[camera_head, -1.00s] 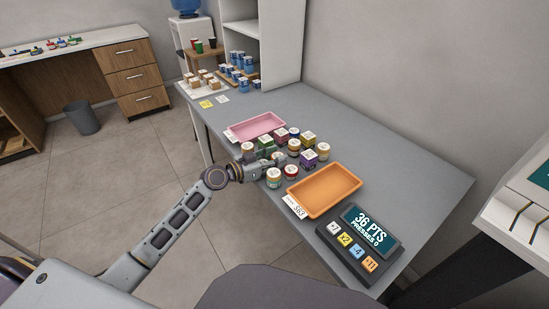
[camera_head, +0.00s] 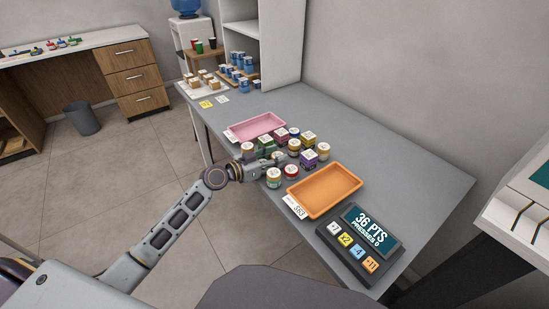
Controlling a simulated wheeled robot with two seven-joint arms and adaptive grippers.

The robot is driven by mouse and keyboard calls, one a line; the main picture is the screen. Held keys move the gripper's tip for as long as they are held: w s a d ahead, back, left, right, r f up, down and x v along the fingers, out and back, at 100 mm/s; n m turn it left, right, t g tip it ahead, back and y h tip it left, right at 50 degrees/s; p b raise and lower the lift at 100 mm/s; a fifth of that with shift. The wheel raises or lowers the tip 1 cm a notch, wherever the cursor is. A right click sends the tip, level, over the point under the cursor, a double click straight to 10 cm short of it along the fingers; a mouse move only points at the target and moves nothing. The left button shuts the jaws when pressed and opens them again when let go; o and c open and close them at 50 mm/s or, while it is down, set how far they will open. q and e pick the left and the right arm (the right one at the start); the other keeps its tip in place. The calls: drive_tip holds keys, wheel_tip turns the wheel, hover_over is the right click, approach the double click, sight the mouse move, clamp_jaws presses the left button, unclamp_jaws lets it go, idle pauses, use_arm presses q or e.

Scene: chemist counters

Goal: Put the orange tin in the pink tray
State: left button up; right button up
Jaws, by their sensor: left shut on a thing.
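The pink tray (camera_head: 258,127) lies on the grey counter, behind the group of tins, and looks empty. My left gripper (camera_head: 277,163) is low among the tins, at the near left side of the group. It is shut on a small tin (camera_head: 279,156) with a pale lid. The gripper partly hides this tin, and I cannot make out its colour for sure. Several other tins with pale lids stand close around it, among them a purple one (camera_head: 309,159) and a red one (camera_head: 291,172). I cannot single out the orange tin surely. My right gripper is not in view.
An orange tray (camera_head: 325,190) lies nearer, right of the tins, with a card at its corner. A keypad with a display (camera_head: 368,231) is at the counter's near end. Boxes and blue tins stand at the far end. The counter along the wall is clear.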

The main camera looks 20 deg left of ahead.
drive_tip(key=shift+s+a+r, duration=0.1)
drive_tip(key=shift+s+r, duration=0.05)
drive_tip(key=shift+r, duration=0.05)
use_arm(q)
drive_tip(key=o, duration=1.1)
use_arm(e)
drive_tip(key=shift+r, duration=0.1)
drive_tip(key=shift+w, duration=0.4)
